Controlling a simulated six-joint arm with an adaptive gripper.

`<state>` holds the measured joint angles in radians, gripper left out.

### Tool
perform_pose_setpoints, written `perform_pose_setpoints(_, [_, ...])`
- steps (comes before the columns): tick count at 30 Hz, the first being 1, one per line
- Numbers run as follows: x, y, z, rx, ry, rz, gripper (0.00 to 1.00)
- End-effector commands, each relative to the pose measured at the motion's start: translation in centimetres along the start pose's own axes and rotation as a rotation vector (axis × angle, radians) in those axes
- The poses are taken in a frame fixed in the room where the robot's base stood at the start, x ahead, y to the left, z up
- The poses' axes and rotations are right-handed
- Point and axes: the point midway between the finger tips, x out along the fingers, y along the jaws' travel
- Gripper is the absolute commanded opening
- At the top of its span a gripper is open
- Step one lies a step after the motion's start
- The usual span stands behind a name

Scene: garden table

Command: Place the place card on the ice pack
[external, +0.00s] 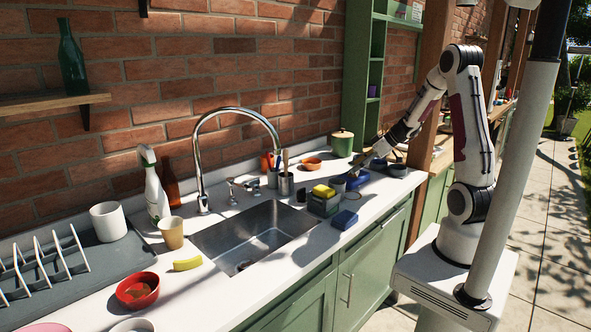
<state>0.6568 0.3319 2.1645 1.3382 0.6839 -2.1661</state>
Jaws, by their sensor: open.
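My gripper (358,167) is at the back right of the counter, just above a blue item (350,183). It is small in this view; it looks open, with nothing clearly held. A flat dark blue block (344,219) lies near the counter's front edge, to the right of the sink. Either blue thing could be the ice pack; I cannot tell which. I cannot make out the place card; it may be too small to see or hidden by my gripper or the items around it.
A green caddy (323,205) with a yellow sponge (323,191) stands beside the sink (255,237). A utensil cup (286,184), an orange bowl (312,163), a green canister (342,143) and dark bowls (397,170) crowd the area around my gripper. A wooden post rises behind my arm.

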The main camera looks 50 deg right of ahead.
Motion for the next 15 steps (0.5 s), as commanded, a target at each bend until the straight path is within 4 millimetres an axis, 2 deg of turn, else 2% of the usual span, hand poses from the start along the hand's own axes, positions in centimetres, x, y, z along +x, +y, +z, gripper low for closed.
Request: perform_pose_setpoints(15, [-6.9, 0.1, 0.0, 0.0, 0.001, 0.004, 0.65])
